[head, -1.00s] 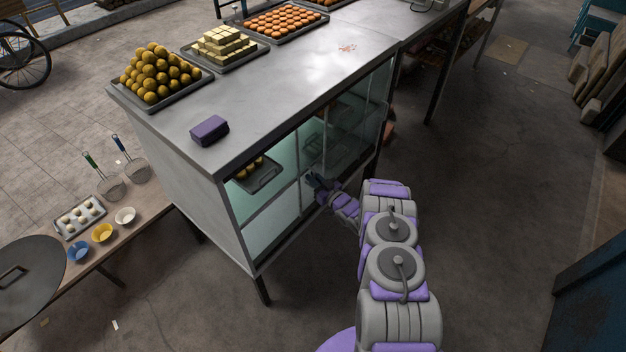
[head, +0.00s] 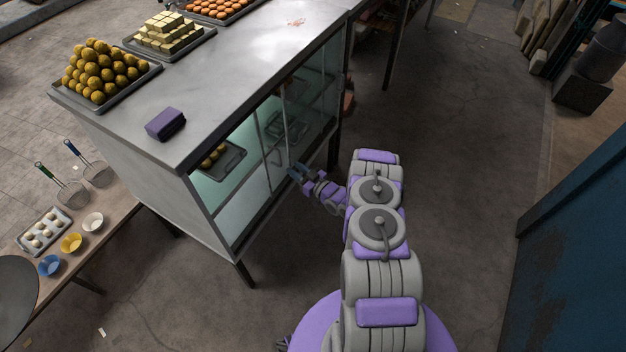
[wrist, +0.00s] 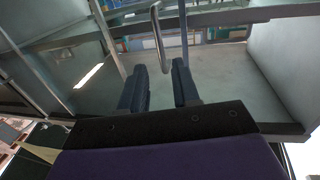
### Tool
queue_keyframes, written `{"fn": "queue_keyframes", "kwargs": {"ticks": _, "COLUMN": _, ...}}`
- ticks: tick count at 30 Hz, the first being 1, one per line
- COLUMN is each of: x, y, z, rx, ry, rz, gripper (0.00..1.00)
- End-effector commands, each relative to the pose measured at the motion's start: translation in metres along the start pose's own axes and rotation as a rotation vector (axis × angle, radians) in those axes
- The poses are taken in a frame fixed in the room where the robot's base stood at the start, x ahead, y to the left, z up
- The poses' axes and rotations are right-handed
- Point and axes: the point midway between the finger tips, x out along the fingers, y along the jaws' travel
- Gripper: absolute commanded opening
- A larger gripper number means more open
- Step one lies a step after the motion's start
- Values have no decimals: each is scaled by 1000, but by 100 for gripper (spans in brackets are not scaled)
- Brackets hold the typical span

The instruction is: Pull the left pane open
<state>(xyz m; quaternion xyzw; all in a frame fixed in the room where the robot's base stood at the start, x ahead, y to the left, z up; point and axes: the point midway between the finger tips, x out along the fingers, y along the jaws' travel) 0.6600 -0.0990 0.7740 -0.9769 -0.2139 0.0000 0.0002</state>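The display cabinet (head: 150,160) has glass panes along its front, below a grey metal top. The left pane (head: 240,195) is at the near left end of the front, with a tray of round yellow food (head: 218,160) visible behind that end. I cannot tell how far the pane stands open. My gripper (head: 292,170) is at the cabinet front, near the upright frame edge right of the left end. In the wrist view my gripper (wrist: 160,85) has its two dark fingers apart, with nothing clearly between them. A curved metal handle (wrist: 158,38) is just beyond the fingertips.
A purple box (head: 165,124) and trays of food (head: 108,90) stand on the cabinet top. A low side table (head: 110,225) with bowls and strainers is at the left. A blue wall or panel (head: 570,230) rises at the right. The floor between is clear.

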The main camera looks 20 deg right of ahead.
Motion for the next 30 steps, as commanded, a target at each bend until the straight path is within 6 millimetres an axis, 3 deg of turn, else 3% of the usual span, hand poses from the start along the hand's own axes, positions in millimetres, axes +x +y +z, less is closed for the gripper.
{"fn": "queue_keyframes", "kwargs": {"ticks": 6, "x": -48, "y": 3, "z": -1, "rx": 2, "ry": -2, "rz": 6, "gripper": 31}}
{"fn": "queue_keyframes", "kwargs": {"ticks": 12, "x": -75, "y": 2, "z": 0, "rx": 0, "ry": -2, "rz": 3, "gripper": 31}}
{"fn": "queue_keyframes", "kwargs": {"ticks": 18, "x": -85, "y": 1, "z": 1, "rx": -1, "ry": -2, "rz": 0, "gripper": 31}}
{"fn": "queue_keyframes", "kwargs": {"ticks": 30, "x": -85, "y": 1, "z": 1, "rx": -1, "ry": -2, "rz": 0, "gripper": 31}}
